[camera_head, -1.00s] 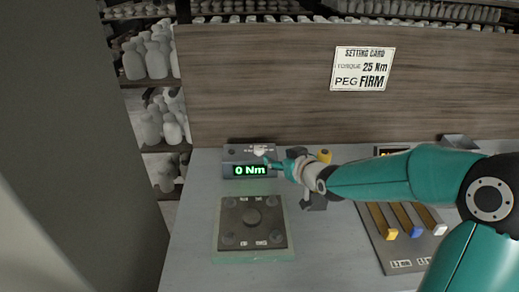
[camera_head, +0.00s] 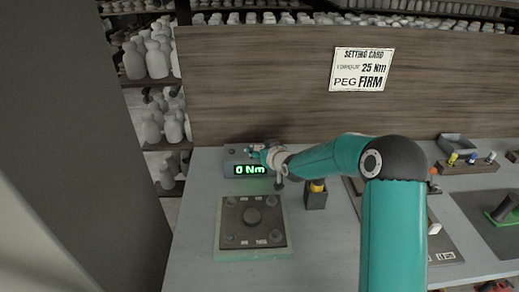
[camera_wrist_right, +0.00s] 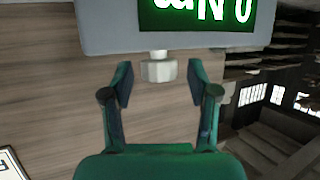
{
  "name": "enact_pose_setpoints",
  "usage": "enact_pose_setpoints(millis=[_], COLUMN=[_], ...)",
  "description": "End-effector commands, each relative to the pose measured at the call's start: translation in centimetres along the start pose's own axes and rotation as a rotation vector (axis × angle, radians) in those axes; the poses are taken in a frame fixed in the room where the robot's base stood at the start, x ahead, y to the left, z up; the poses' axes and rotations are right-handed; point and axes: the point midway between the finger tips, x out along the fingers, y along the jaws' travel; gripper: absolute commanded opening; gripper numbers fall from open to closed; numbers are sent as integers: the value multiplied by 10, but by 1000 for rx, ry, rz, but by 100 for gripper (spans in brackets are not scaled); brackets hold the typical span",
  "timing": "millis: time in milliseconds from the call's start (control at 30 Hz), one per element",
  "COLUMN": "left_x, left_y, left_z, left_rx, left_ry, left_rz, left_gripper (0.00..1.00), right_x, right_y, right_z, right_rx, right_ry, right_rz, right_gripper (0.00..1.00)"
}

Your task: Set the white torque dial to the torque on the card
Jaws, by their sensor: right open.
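The setting card (camera_head: 362,68) on the wooden panel reads torque 25 Nm and peg FIRM. The grey torque unit (camera_head: 233,157) at the back of the bench shows 0 Nm in green on its display (camera_head: 250,170). My right gripper (camera_head: 255,153) is at the top of the unit and covers the dial in the head view. In the right wrist view the white dial (camera_wrist_right: 158,68) sits between the two open fingers of the gripper (camera_wrist_right: 160,85), with a gap on each side. The unit's display shows upside down there. My left gripper is not in view.
A rack with coloured pegs (camera_head: 470,163) is at the far right. Shelves of pale bottles stand behind.

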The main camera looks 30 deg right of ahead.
Motion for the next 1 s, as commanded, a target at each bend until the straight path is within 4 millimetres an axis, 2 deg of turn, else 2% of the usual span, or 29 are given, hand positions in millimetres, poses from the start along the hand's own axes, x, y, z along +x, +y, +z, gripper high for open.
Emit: enact_pose_setpoints(millis=[100,467,500,1000], left_x=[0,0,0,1], left_y=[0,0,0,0], left_z=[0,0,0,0], left_rx=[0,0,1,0], left_ry=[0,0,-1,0], left_rz=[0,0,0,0], left_gripper=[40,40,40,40], right_x=[0,-1,-2,-1], right_y=[0,1,-4,-2], right_z=[0,0,1,1], right_rx=[0,1,2,32], right_ry=[0,0,0,-2], right_rz=[0,1,0,72], right_gripper=[60,0,0,0])
